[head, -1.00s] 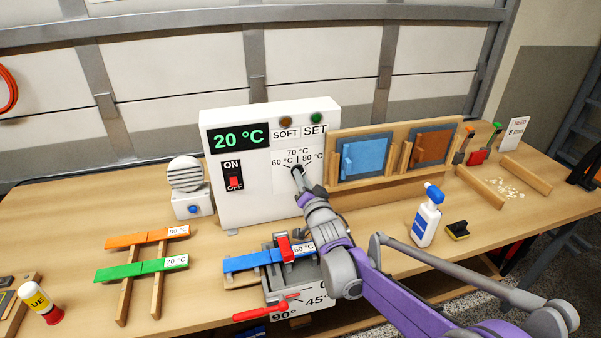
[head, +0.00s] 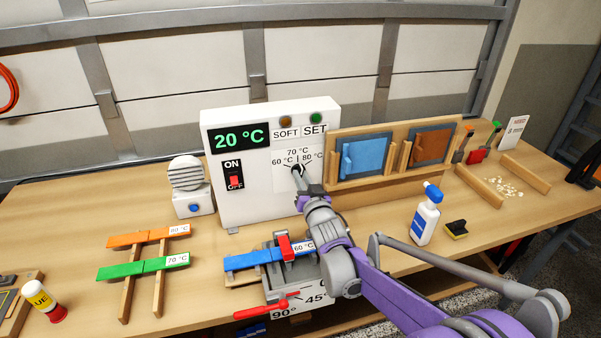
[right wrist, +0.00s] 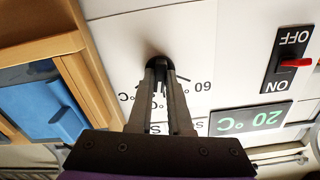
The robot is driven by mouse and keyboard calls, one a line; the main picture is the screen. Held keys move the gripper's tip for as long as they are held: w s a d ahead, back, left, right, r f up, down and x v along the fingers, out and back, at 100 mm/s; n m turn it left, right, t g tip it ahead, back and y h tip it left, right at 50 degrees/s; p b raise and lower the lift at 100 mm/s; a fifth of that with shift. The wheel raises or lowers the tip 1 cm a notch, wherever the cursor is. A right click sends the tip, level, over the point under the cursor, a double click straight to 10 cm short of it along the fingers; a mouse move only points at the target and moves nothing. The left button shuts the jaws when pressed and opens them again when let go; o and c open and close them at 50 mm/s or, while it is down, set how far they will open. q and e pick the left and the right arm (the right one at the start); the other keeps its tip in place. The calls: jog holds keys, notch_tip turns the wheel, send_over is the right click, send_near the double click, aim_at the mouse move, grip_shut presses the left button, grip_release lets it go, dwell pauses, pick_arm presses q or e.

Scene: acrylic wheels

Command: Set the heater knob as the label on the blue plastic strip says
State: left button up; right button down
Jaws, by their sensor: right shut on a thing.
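The white heater box (head: 240,190) stands at the back of the bench, with a dial marked 60, 70 and 80 °C. My right gripper (head: 298,174) is at the dial, shut on the dark heater knob (right wrist: 157,66), which the fingers mostly hide. Where the knob points cannot be told. The display (head: 238,138) reads 20 °C, and the red switch (head: 235,182) is by OFF. The blue plastic strip (head: 246,260) lies in the bending fixture at front centre, its label (head: 302,247) reading 60 °C. My left gripper is not in view.
The orange strip (head: 125,240), labelled 80 °C, and the green strip (head: 120,271), labelled 70 °C, lie on wooden rails at left. A spray bottle (head: 427,214) and a sponge (head: 457,228) stand right of my arm. The wooden frame (head: 340,187) adjoins the heater.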

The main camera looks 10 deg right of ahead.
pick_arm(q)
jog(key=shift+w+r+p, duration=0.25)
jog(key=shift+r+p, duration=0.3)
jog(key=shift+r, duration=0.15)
pick_arm(e)
jog(key=shift+n, duration=2.3)
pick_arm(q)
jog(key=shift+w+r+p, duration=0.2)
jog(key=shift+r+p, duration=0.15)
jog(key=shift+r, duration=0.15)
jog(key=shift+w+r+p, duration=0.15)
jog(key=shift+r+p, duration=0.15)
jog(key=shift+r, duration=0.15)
pick_arm(e)
jog(key=shift+n, duration=2.3)
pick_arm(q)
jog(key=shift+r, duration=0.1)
